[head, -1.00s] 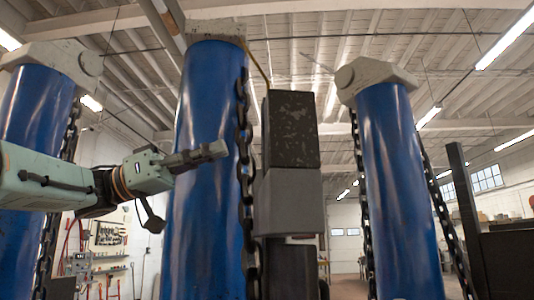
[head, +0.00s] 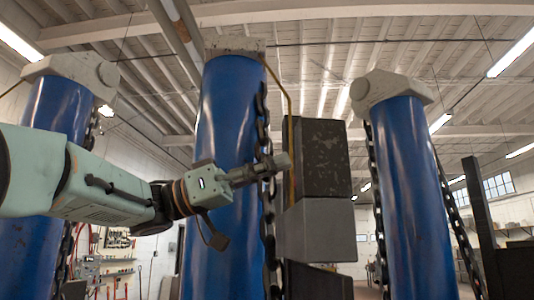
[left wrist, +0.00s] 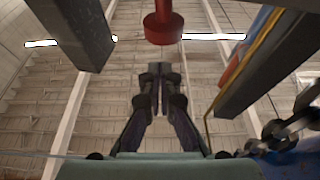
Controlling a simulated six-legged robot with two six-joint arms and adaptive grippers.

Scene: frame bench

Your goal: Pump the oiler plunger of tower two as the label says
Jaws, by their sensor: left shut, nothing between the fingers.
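The middle blue tower (head: 222,120) stands upright behind my left arm, with a dark box and a grey box at its right side. My left gripper (head: 284,160) is shut and empty, in front of the tower's right edge near the chain and yellow pipe. In the left wrist view its closed fingertips (left wrist: 160,70) point toward a red round knob on a stem (left wrist: 162,28), apart from it in the picture. This looks like the oiler plunger; I cannot make it out in the head view. No readable label shows. My right gripper is not in view.
The black box (head: 322,158) and grey box (head: 318,230) stand close to the gripper. A yellow pipe (head: 291,130) and a dark chain (head: 268,215) run beside the tower. Other blue towers stand left (head: 45,190) and right (head: 415,190).

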